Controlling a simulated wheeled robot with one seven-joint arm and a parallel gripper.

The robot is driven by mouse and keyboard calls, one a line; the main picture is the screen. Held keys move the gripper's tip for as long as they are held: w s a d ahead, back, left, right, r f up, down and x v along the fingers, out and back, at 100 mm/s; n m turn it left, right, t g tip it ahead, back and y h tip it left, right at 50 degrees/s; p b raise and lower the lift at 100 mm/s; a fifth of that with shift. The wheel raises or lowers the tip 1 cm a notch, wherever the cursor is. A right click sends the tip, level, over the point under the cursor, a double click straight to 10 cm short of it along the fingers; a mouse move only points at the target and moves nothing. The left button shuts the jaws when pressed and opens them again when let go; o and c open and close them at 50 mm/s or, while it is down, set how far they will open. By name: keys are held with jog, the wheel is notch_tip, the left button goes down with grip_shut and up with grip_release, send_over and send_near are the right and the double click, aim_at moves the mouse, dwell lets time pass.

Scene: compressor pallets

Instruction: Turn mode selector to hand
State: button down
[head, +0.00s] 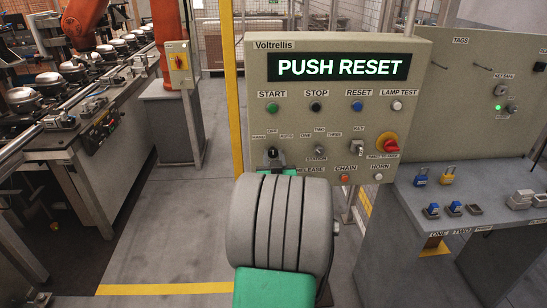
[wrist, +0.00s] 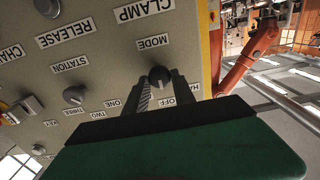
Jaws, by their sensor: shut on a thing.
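The mode selector (wrist: 160,75) is a small dark round knob on the grey panel, under the MODE label in the upside-down wrist view. My gripper (wrist: 161,86) has a dark finger on each side of it and is shut on it. The HAND label (wrist: 190,90) and the OFF label (wrist: 167,101) show beside the fingers; the auto label is hidden there by a finger. In the head view my gripper (head: 273,157) is at the panel's lower left, below the HAND, OFF and AUTO labels. I cannot tell which way the knob points.
The panel's display (head: 340,67) reads PUSH RESET. The station selector (wrist: 74,95) is next to the mode selector, and a red-and-yellow emergency stop (head: 387,143) is at the panel's right. A grey bench (head: 420,205) with padlocks stands to the right.

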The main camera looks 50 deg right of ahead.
jog(key=shift+f+n+b, duration=0.15)
jog(key=shift+n+b, duration=0.15)
jog(key=shift+b, duration=0.45)
jog(key=n+b, duration=0.1)
jog(key=b, duration=0.3)
jog(key=shift+f+n, duration=0.25)
jog(key=shift+n, duration=0.15)
jog(key=n+b, duration=0.3)
jog(key=b, duration=0.3)
jog(key=n+b, duration=0.2)
jog(key=b, duration=0.1)
jog(key=shift+w+a+b, duration=0.1)
jog(key=shift+b, duration=0.2)
jog(key=shift+r+n+b, duration=0.3)
jog(key=shift+n+b, duration=0.5)
jog(key=shift+b, duration=0.1)
jog(key=c, duration=1.1)
grip_release()
jog(key=shift+o, duration=0.2)
